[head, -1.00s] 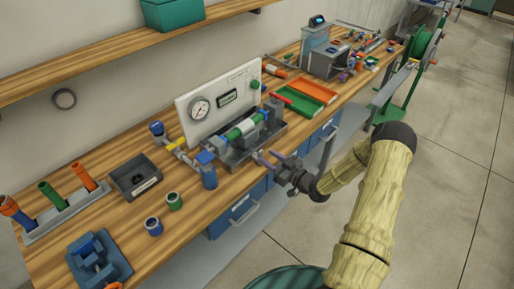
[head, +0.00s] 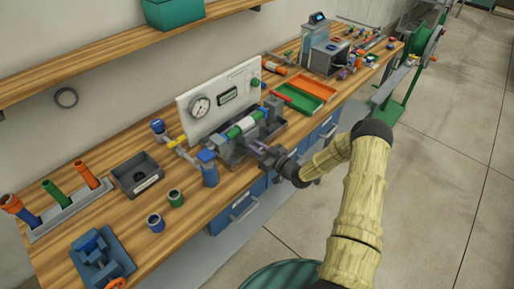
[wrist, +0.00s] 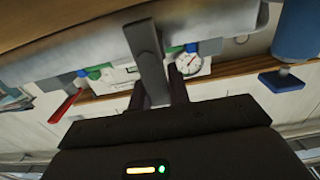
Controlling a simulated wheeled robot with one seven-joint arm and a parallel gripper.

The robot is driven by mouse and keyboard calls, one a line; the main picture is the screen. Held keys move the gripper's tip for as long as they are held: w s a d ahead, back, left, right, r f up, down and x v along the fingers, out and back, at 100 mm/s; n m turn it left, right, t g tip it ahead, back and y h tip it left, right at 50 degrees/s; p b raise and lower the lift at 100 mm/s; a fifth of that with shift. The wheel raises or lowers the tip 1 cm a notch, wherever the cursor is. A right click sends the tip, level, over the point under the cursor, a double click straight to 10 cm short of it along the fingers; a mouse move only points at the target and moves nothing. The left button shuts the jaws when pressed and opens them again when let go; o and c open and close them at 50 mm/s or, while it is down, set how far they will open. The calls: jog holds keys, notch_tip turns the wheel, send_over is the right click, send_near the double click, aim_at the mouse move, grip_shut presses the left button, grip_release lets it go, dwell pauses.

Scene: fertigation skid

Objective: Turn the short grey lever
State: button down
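The short grey lever (wrist: 146,50) shows in the wrist view as a flat grey bar. It reaches down from a large pale grey body at the top of that view to between the two dark fingers of my gripper (wrist: 158,82). The fingers are close on both sides of the lever; I cannot tell whether they press on it. In the head view my gripper (head: 260,148) is at the front of the grey fixture with the green-banded clear tube (head: 240,127). The lever is too small and covered to make out there.
A white panel with a gauge (head: 200,107) stands behind the fixture. A blue-capped bottle (head: 209,170) is to its left. Green (head: 298,97) and orange (head: 317,80) trays lie to its right. A red handle (wrist: 67,103) shows in the wrist view. Open floor lies right of the bench.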

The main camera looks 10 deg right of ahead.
jog(key=shift+d+f+b, duration=0.1)
jog(key=shift+b, duration=0.2)
jog(key=m+b, duration=0.1)
jog(key=d+m+b, duration=0.1)
jog(key=m, duration=0.1)
jog(key=shift+w+f+b, duration=0.15)
jog(key=shift+w+b, duration=0.2)
jog(key=shift+w+d+m+b, duration=0.15)
jog(key=shift+m+b, duration=0.3)
jog(key=shift+m, duration=0.3)
jog(key=shift+w+d+m+b, duration=0.15)
jog(key=shift+m+b, duration=0.3)
jog(key=shift+m, duration=0.3)
jog(key=c, duration=1.3)
grip_release()
jog(key=shift+s, duration=0.1)
